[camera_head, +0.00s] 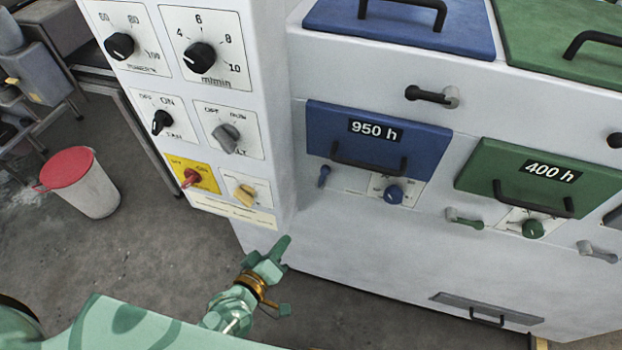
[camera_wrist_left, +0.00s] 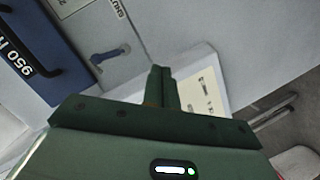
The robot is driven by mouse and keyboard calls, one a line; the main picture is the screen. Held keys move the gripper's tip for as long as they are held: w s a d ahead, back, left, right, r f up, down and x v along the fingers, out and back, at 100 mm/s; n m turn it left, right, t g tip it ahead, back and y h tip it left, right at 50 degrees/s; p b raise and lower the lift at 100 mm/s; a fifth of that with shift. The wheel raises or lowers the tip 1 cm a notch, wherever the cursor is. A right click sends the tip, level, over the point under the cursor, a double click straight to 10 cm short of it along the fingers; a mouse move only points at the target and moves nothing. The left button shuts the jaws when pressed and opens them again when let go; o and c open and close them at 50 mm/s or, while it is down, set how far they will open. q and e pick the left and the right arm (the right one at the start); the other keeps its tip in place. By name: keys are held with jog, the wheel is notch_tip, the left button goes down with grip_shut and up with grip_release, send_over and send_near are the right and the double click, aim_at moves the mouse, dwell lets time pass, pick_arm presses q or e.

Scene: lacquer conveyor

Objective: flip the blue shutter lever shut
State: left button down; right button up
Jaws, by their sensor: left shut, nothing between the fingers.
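The blue shutter lever (camera_head: 324,176) is a small blue handle on the pale machine front, just below the left end of the blue 950 h drawer (camera_head: 420,136). In the head view it stands roughly upright. It also shows in the left wrist view (camera_wrist_left: 106,54), ahead of my fingers and to their left. My left gripper (camera_head: 284,245) is shut and empty, below and to the left of the lever, apart from it. Its closed fingers also show in the wrist view (camera_wrist_left: 161,72). My right gripper is not in view.
The control panel (camera_head: 190,94) with several knobs juts out to the left of the lever. A blue knob (camera_head: 393,194) sits to its right. The green 400 h drawer (camera_head: 540,178) and its lever (camera_head: 465,218) are farther right. A red-lidded bucket (camera_head: 85,185) stands on the floor.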

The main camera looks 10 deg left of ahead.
aim_at(323, 176)
pick_arm(q)
notch_tip(323, 176, up, 10)
jog(key=w+a+n+t+y, duration=0.1)
jog(key=w+n+t, duration=0.1)
jog(key=n, duration=0.4)
jog(key=shift+w+t, duration=0.4)
jog(key=shift+t, duration=0.2)
jog(key=shift+f, duration=0.15)
jog(key=shift+w+d+f+b, duration=0.2)
jog(key=shift+w+d, duration=0.65)
jog(key=shift+w, duration=0.9)
jog(key=shift+w+d+f+b, duration=0.1)
jog(key=shift+w+d+b, duration=0.2)
jog(key=shift+w+d, duration=1)
jog(key=shift+w+d+f+b, duration=0.15)
jog(key=shift+w+d+b, duration=0.15)
jog(key=shift+w, duration=1.9)
jog(key=shift+d+r, duration=0.1)
